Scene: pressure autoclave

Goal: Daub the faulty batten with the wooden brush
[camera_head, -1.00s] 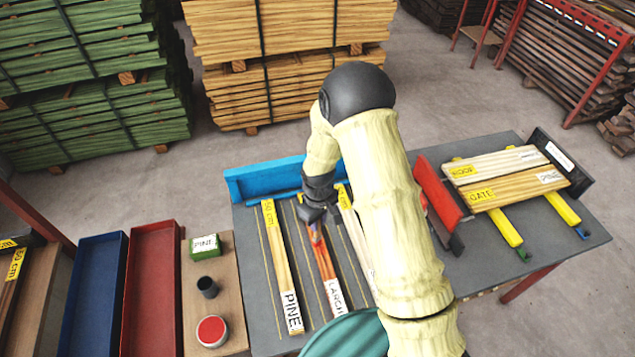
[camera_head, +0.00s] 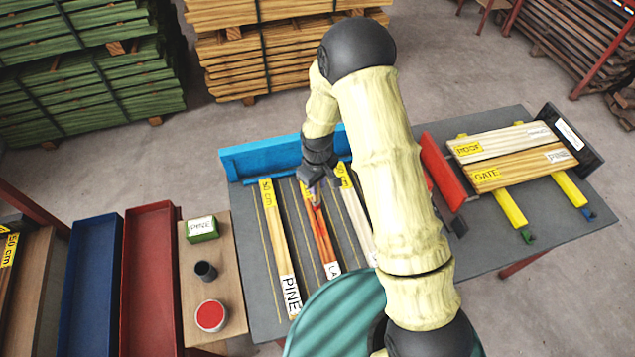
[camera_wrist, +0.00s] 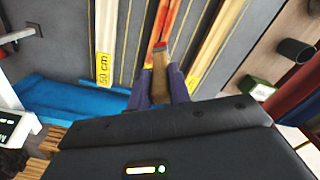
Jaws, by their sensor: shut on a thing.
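My gripper (camera_head: 314,187) is shut on the wooden brush, whose handle (camera_wrist: 160,82) shows between the fingers in the wrist view. The brush tip is red and is at the middle batten (camera_head: 323,240), which carries a partly hidden label starting "LA" and red paint along its face. A batten labelled PINE (camera_head: 279,245) lies to its left. A pale batten (camera_head: 357,225) lies to its right, partly behind my arm. All three lie on the grey table. I cannot tell for sure whether the bristles touch the wood.
A red paint pot (camera_head: 211,316), a dark cup (camera_head: 206,271) and a green box (camera_head: 202,229) stand on the side board. Blue (camera_head: 92,285) and red (camera_head: 150,280) trays lie further left. A blue rail (camera_head: 265,157) backs the battens. Labelled boards (camera_head: 505,140) rest on yellow bars at right.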

